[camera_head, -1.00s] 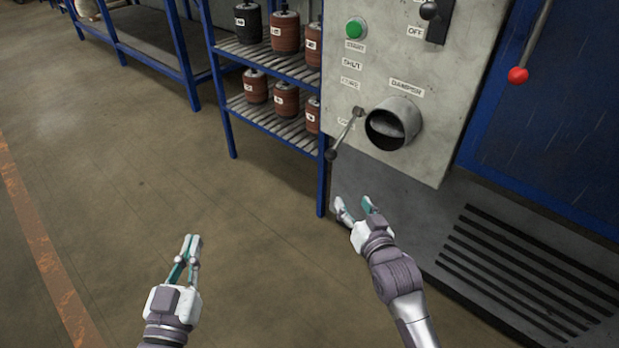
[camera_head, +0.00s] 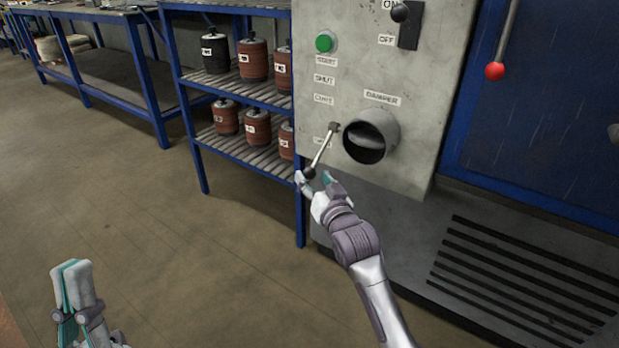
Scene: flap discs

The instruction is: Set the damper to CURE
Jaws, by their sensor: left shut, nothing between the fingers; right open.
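The damper lever (camera_head: 321,150) is a thin metal rod with a dark knob (camera_head: 310,172). It slopes down and left from its pivot beside the round damper duct (camera_head: 368,137), under the DAMPER label (camera_head: 382,98). The CURE label (camera_head: 323,99) is above the lever, below SHUT (camera_head: 324,79). A lower label (camera_head: 320,142) is partly covered by the rod and unreadable. My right gripper (camera_head: 313,178) is open, its fingertips on either side of the knob in the picture; whether they touch it I cannot tell. My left gripper (camera_head: 74,266) is shut and empty at lower left.
The grey panel (camera_head: 420,120) also carries a green START button (camera_head: 325,42) and an ON/OFF switch (camera_head: 408,25). A red-knobbed lever (camera_head: 495,71) hangs at right. Open floor lies at left.

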